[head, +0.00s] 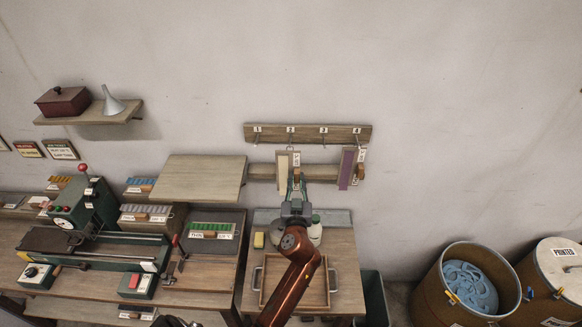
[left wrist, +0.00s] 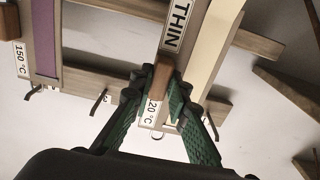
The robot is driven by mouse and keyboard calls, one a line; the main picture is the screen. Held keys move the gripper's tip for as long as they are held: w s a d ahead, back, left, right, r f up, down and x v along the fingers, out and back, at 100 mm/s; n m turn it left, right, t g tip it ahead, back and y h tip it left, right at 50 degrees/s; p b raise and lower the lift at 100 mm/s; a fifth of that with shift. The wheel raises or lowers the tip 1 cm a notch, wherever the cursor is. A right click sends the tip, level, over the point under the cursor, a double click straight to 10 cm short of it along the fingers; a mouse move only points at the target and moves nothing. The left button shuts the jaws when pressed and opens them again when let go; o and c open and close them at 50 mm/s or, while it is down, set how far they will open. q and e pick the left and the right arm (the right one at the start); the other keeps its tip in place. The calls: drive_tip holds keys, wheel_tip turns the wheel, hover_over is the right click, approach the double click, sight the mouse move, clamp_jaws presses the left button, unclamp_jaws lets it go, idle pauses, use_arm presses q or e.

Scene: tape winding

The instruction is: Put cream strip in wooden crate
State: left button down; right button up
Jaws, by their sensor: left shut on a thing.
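The cream strip (head: 283,166) hangs upright below the wall rack at hook 2. It also shows in the left wrist view (left wrist: 212,50), beside a tag reading THIN and 120 °C. My left gripper (head: 296,186) is up at the strip's lower part. In the left wrist view, its green fingers (left wrist: 158,100) are shut on the small wooden handle (left wrist: 162,85) at the tag. The wooden crate (head: 328,285) stands on the small table below, partly hidden by my left arm. My right gripper is not in view.
A purple strip (head: 347,168) hangs at hook 4, right of the cream one. The hook rail (head: 308,133) is above. A green machine (head: 90,205) is at left, a drum (head: 440,285) at right.

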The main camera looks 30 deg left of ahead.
use_arm(q)
drive_tip(key=shift+v, duration=1.3)
